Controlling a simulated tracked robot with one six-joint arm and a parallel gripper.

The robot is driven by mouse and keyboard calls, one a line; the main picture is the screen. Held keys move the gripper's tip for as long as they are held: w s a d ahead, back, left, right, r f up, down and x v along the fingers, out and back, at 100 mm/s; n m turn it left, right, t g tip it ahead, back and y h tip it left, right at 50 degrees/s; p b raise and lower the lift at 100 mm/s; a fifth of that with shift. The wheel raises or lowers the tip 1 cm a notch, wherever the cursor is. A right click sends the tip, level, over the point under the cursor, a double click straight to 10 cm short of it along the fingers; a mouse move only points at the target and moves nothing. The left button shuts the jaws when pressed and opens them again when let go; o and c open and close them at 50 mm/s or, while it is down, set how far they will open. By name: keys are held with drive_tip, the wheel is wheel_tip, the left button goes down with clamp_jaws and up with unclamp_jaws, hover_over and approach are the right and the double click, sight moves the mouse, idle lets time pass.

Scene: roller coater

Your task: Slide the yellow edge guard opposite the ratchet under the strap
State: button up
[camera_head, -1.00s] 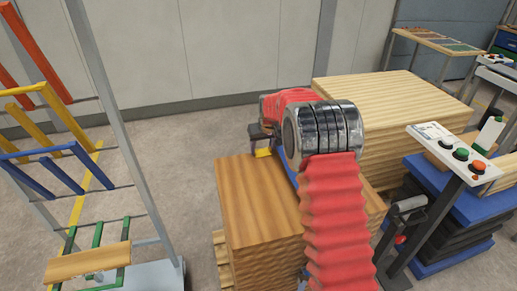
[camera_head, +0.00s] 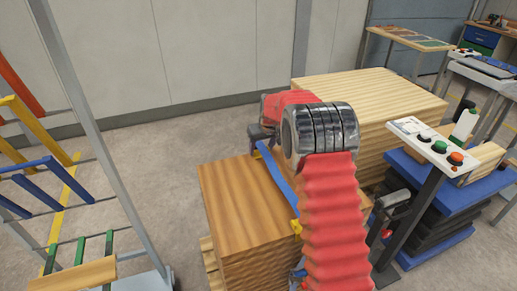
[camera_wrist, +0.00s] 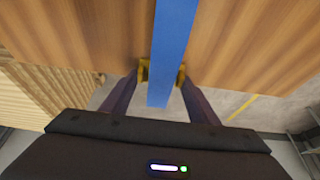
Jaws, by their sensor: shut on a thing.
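A blue strap (camera_head: 280,180) runs over the top of the brown wooden stack (camera_head: 235,190). My gripper (camera_head: 262,137) is at the far edge of this stack, partly hidden by my arm. In the wrist view my gripper (camera_wrist: 162,78) is shut on the yellow edge guard (camera_wrist: 143,70), with one finger on each side of the strap (camera_wrist: 172,40). Yellow shows on both sides of the strap, and the strap covers the guard's middle. Another yellow guard (camera_head: 296,227) sits at the stack's near edge by the strap. I cannot make out the ratchet clearly.
A pale wooden stack (camera_head: 370,95) stands close behind and to the right. A control panel on a post (camera_head: 432,143) stands at the right. A rack with coloured arms (camera_head: 90,130) is at the left, with open floor between it and the brown stack.

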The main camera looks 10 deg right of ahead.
drive_tip(key=o, duration=1.1)
drive_tip(key=shift+o, duration=0.2)
drive_tip(key=v, duration=1.3)
drive_tip(key=shift+s+r, duration=0.15)
drive_tip(key=shift+r, duration=0.15)
drive_tip(key=shift+s, duration=0.15)
